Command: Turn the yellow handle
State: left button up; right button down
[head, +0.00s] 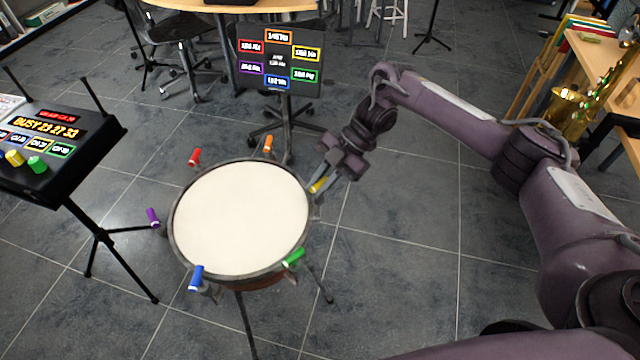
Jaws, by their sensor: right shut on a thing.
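The yellow handle (317,187) sits on the right rim of a drum with a cream head (240,215). My right gripper (322,182) reaches down to it from the upper right and is shut on it; the fingers hide part of the handle. Other handles stand around the rim: red (195,156), orange (268,144), purple (153,218), blue (196,278) and green (293,258). My left gripper does not show.
A screen on a stand (279,62) behind the drum shows coloured boxes. A black console (95,105) with a lit display and coloured knobs stands at the left on a tripod. A brass instrument (568,112) is at the far right. Tiled floor right of the drum is clear.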

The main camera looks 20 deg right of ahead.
jog(key=c, duration=1.4)
grip_release()
jog(key=shift+c, duration=0.2)
jog(key=v, duration=0.7)
jog(key=shift+d+r, duration=0.2)
jog(key=shift+d, duration=0.15)
jog(key=shift+w, duration=0.1)
